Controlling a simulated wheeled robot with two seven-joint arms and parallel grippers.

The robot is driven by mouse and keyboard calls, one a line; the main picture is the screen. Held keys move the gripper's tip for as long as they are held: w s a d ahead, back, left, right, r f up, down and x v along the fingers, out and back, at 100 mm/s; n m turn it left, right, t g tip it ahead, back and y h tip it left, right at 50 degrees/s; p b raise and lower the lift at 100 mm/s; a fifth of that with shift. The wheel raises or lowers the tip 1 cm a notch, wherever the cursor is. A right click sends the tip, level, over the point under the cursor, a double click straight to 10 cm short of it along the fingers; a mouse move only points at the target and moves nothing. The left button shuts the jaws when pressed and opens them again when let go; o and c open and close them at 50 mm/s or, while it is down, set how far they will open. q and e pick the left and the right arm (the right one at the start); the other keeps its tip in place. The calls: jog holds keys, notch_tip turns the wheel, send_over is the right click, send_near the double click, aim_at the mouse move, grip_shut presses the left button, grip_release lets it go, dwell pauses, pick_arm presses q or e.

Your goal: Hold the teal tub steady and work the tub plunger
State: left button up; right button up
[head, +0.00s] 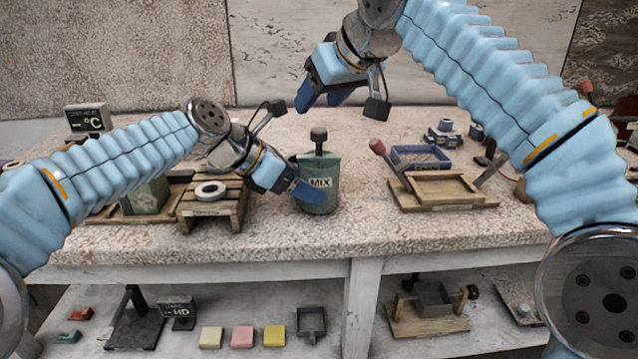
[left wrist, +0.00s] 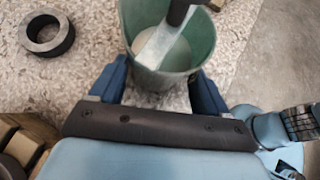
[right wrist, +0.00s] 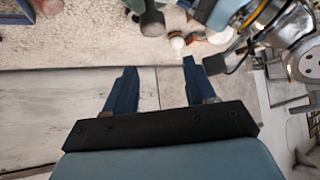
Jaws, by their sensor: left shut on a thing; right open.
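The teal tub (head: 328,168), marked MIX, stands upright near the table's front edge. The left wrist view shows its rim and pale inside (left wrist: 125,25). My left gripper (head: 311,183) is shut on the tub from the left, with one finger along each side. The tub plunger (head: 319,135) stands up out of the tub with its dark knob on top.
A slatted wooden stand (head: 207,207) with a grey ring (head: 211,190) is left of the tub. A wooden frame with a red-knobbed lever (head: 440,188) and a blue crate (head: 420,157) are to the right. The shelf below holds coloured blocks (head: 242,337). Table between tub and frame is clear.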

jog(key=v, duration=1.2)
pick_arm(q)
jog(key=o, duration=1)
jog(key=shift+c, duration=0.2)
jog(key=shift+a, duration=0.1)
jog(key=v, duration=0.7)
dwell(0.5)
jog(key=v, duration=1.2)
